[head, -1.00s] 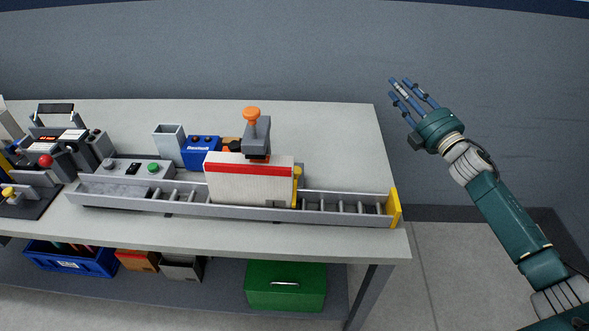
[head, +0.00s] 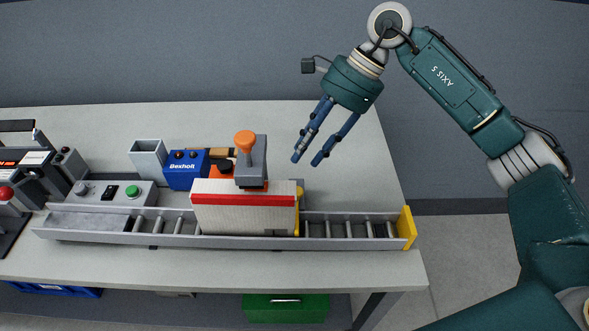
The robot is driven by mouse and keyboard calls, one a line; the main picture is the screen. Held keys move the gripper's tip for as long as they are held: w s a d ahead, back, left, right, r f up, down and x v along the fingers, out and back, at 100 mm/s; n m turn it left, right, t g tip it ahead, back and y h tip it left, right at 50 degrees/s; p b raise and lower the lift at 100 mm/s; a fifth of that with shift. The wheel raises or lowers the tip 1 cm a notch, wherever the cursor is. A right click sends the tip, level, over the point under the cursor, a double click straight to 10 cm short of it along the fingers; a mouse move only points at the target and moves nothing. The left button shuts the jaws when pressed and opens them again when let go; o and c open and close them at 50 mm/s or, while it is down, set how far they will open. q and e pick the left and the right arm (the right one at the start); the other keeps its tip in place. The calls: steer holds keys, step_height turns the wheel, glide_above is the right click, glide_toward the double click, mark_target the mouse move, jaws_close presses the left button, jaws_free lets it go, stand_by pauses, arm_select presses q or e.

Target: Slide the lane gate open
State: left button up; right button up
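A grey roller lane (head: 345,243) with low side walls runs along the front of the bench. A white box with a red band (head: 243,213) stands upright in it. A yellow upright strip (head: 299,212) stands at the box's right side, seemingly the lane gate's edge. Behind the box is a grey upright block (head: 259,160) with an orange knob (head: 245,141); the box hides its lower part and how it joins the gate. My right gripper (head: 306,162) points down over the bench, right of the knob and apart from it. Its blue fingers are spread and empty. My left gripper is out of view.
A yellow end plate (head: 407,227) closes the lane's right end. A blue Bexholl unit (head: 187,170), a grey open bin (head: 148,159) and a button box (head: 117,193) stand left of the knob. The bench right of the knob is clear.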

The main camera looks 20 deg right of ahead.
steer(key=d+h, duration=0.1)
steer(key=d, duration=0.1)
steer(key=p, duration=0.2)
glide_toward(298, 190)
steer(key=a+x, duration=0.1)
steer(key=x, duration=0.2)
steer(key=f, duration=0.1)
steer(key=a+f+p, duration=0.1)
steer(key=f, duration=0.1)
steer(key=shift+s+f+n+h, duration=0.1)
steer(key=shift+f+n+h, duration=0.05)
steer(key=shift+n+h, duration=0.2)
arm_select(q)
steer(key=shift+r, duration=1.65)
arm_select(e)
steer(key=shift+a+f, duration=0.25)
steer(key=shift+f, duration=0.45)
